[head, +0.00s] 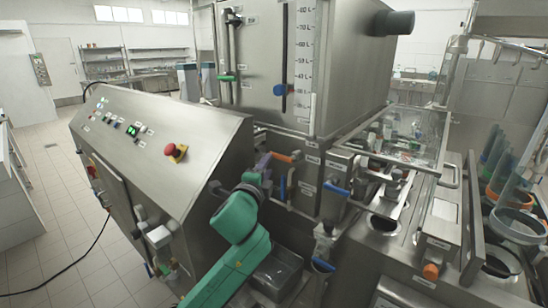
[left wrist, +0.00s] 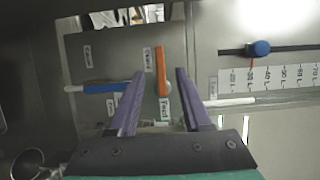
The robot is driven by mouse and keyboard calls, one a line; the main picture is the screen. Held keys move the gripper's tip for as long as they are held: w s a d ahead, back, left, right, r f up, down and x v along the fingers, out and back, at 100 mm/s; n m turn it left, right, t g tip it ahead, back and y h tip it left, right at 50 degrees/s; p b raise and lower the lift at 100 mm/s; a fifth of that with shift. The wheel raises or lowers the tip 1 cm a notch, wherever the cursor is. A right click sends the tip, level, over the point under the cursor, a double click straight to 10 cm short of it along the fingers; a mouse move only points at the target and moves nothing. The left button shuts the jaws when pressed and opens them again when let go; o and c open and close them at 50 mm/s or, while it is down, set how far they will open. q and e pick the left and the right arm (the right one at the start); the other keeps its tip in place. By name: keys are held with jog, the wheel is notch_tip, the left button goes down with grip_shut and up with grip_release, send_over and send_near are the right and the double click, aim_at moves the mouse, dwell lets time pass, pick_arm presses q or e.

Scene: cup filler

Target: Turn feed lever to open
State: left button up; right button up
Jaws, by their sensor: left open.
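An orange lever (head: 281,157) sits on the steel front below the big tank, lying roughly level in the head view. It also shows in the left wrist view (left wrist: 161,72), upright in that picture, with a small label beside its base that is too blurred to read surely. My left gripper (head: 264,161) is just left of it. In the left wrist view, its two purple fingers (left wrist: 159,73) are apart, one on each side of the orange lever, with gaps visible on both sides. A blue lever (head: 282,188) hangs below the orange one; it also shows in the left wrist view (left wrist: 104,87).
A sloped control panel (head: 140,135) with a red stop button (head: 176,151) stands left of my left arm. A tank scale (head: 303,60) rises above the levers. Another blue handle (head: 337,188) and a steel filling deck (head: 400,245) lie to the right.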

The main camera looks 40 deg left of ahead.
aim_at(275, 157)
pick_arm(q)
jog(key=p+x, duration=0.1)
jog(key=x, duration=0.5)
jog(key=shift+w, duration=0.4)
grip_shut()
jog(key=shift+f, duration=0.1)
dwell(0.8)
